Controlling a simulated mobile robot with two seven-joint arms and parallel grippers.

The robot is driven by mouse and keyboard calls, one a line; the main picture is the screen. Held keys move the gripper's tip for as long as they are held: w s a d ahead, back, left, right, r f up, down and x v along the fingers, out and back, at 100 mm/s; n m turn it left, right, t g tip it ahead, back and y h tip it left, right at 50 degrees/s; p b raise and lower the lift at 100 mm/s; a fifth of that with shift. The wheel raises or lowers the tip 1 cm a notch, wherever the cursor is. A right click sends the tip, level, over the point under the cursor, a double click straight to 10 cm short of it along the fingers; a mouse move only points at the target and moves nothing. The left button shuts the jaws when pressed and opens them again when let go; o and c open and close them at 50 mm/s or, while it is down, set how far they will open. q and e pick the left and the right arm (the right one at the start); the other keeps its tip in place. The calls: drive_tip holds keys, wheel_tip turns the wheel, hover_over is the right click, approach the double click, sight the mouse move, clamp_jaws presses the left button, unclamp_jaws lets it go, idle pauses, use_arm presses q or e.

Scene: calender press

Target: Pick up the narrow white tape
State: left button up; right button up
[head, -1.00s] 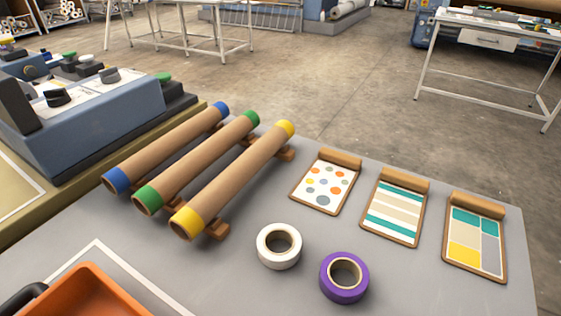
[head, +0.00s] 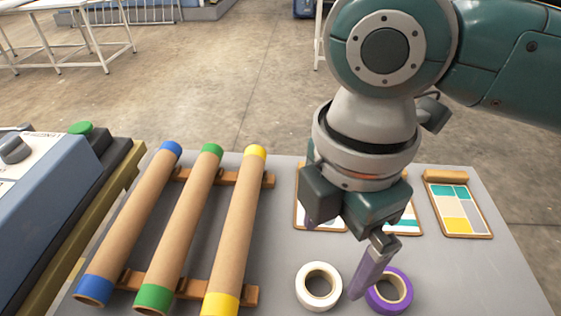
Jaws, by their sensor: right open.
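The white tape (head: 304,292) is a roll with a brown core. It lies flat on the grey table near the bottom of the head view. My right gripper (head: 334,259) comes down from the upper right, just above and behind the white tape, and is open with nothing between its fingers. Its nearer finger hangs between the white tape and the purple tape (head: 390,309), overlapping the purple roll's left edge in the picture. I cannot tell whether it touches either. My left gripper is out of view.
Three cardboard tubes (head: 184,225) with blue, green and yellow ends lie on a wooden rack left of the tapes. Sample boards (head: 458,210) lie behind the tapes, partly hidden by my right arm. A blue machine (head: 45,215) stands at the left. Table (head: 480,280) is clear at the lower right.

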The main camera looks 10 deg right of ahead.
sight(319, 282)
wheel_tip(319, 282, down, 4)
drive_tip(key=shift+s+r+b, duration=0.15)
drive_tip(key=shift+r+b, duration=0.05)
drive_tip(key=shift+b, duration=0.15)
drive_tip(key=f, duration=0.1)
drive_tip(key=f+b, duration=0.1)
drive_tip(key=f, duration=0.3)
drive_tip(key=shift+w+a+f, duration=0.1)
drive_tip(key=shift+w+a, duration=0.1)
drive_tip(key=shift+a, duration=0.05)
drive_tip(key=c, duration=1.2)
